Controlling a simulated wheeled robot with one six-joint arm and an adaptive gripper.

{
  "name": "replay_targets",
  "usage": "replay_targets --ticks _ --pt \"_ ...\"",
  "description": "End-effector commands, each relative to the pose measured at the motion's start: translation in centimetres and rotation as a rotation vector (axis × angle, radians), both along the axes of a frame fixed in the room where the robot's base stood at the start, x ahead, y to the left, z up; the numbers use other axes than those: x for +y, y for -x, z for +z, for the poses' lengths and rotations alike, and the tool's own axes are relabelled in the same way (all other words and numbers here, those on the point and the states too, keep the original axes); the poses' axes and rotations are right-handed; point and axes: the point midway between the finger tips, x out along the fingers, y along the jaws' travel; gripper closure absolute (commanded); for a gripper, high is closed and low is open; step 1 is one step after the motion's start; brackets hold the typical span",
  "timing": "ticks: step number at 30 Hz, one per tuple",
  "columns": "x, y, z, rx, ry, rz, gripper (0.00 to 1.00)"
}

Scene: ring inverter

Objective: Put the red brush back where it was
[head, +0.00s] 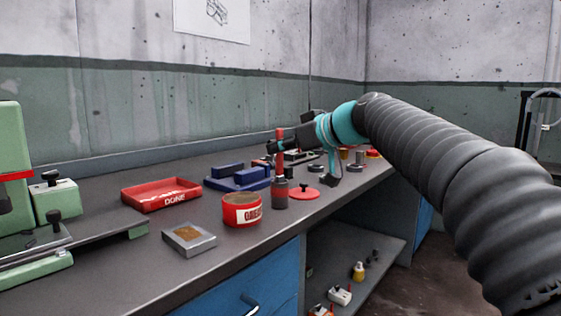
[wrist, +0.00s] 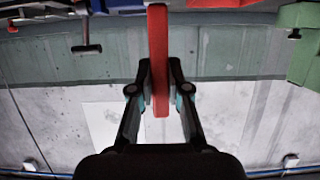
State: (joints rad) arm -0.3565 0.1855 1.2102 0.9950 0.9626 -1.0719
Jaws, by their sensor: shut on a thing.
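The red brush (head: 280,165) is upright, with a long red handle and a dark band near its lower end. My gripper (head: 277,147) is shut on the upper handle; in the wrist view the red handle (wrist: 158,45) lies between both fingers (wrist: 160,90). The brush's lower end is just right of and behind the open red grease tin (head: 242,211), beside a round red lid (head: 305,194) with a knob. I cannot tell whether the brush touches the bench. The bristles are not clearly visible.
The grey bench (head: 110,270) holds a red tray marked DONE (head: 160,196), blue blocks (head: 238,178), and a metal plate (head: 189,239) at the front. A green machine (head: 15,170) stands at left. Small parts stand behind the gripper. A lower shelf (head: 330,270) holds several small items.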

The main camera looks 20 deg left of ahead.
Motion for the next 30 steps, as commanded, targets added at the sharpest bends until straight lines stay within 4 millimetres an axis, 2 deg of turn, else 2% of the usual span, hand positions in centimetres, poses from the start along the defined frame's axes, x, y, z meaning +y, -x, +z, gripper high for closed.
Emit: replay_targets --ticks 1,5,18,19,21,22,30 --pt "0.0 0.0 -1.0 0.002 0.001 0.001 1.00" --pt "0.0 0.0 -2.0 0.000 -0.001 0.000 1.00" --pt "0.0 0.0 -2.6 -0.001 0.000 0.000 1.00" --pt "0.0 0.0 -2.5 -0.001 0.000 0.000 0.82" --pt "0.0 0.0 -2.4 -0.001 0.000 0.001 0.64" --pt "0.0 0.0 -2.4 -0.001 0.000 0.001 0.59" --pt "0.0 0.0 -2.4 -0.001 0.000 0.001 0.59"
